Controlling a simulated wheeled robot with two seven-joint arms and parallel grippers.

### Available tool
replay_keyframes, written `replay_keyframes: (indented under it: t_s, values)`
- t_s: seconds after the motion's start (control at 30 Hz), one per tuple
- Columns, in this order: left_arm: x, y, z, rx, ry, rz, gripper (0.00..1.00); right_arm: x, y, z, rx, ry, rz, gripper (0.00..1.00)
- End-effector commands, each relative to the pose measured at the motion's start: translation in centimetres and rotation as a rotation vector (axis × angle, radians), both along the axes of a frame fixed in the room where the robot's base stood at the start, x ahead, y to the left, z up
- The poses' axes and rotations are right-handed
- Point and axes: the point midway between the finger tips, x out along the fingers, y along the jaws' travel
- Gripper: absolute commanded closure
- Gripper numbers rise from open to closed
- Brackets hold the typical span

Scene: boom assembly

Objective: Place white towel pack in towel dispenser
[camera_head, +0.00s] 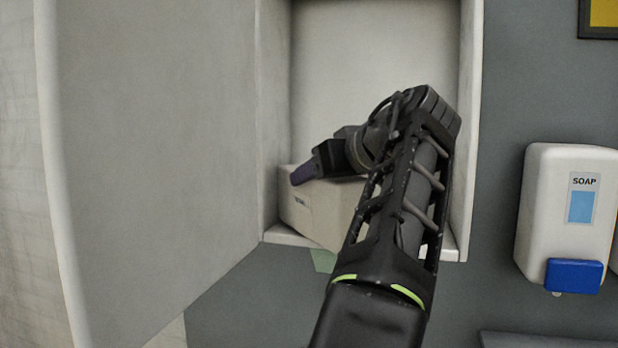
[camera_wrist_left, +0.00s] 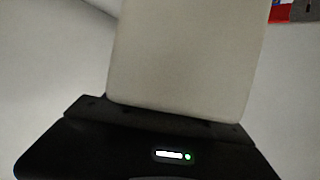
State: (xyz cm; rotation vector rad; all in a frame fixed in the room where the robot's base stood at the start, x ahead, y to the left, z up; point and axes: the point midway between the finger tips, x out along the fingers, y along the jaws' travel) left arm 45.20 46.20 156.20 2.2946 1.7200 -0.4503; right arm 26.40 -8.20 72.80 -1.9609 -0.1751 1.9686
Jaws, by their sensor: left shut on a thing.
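The white towel pack (camera_head: 318,215) sits low inside the open white towel dispenser (camera_head: 375,60), turned at an angle, at or just above its bottom ledge. My left gripper (camera_head: 306,173) is shut on the pack at its upper left part. In the left wrist view the pack (camera_wrist_left: 185,55) fills the middle, close against the gripper body. My arm hides the pack's right side and part of the dispenser floor, so I cannot tell whether the pack rests on it. My right gripper is in neither view.
The dispenser's door (camera_head: 160,130) stands wide open on the left. The right side wall (camera_head: 471,120) is close to my wrist. A white soap dispenser (camera_head: 567,205) with a blue lever hangs on the grey wall at the right. The upper part of the dispenser is empty.

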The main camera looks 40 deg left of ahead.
Motion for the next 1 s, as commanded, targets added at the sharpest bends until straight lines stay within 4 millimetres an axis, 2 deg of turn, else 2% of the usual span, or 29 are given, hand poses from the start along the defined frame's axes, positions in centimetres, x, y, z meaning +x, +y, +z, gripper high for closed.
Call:
replay_keyframes:
  t_s: [0.27,0.3,0.5,0.57,1.0]
  values:
    - [0.0,-0.45,-0.42,0.0,0.0,0.001,0.94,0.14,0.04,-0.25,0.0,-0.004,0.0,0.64]
    - [0.01,-0.44,-0.52,-0.002,0.002,0.001,0.36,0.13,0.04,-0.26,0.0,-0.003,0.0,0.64]
    - [-0.01,-0.41,-0.46,-0.001,0.001,0.001,0.19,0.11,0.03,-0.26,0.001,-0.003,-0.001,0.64]
    - [-0.01,-0.4,-0.44,-0.001,0.001,0.001,0.15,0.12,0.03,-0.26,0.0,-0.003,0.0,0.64]
    - [-0.1,-0.35,0.13,0.002,-0.001,0.0,0.15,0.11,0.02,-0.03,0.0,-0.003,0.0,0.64]
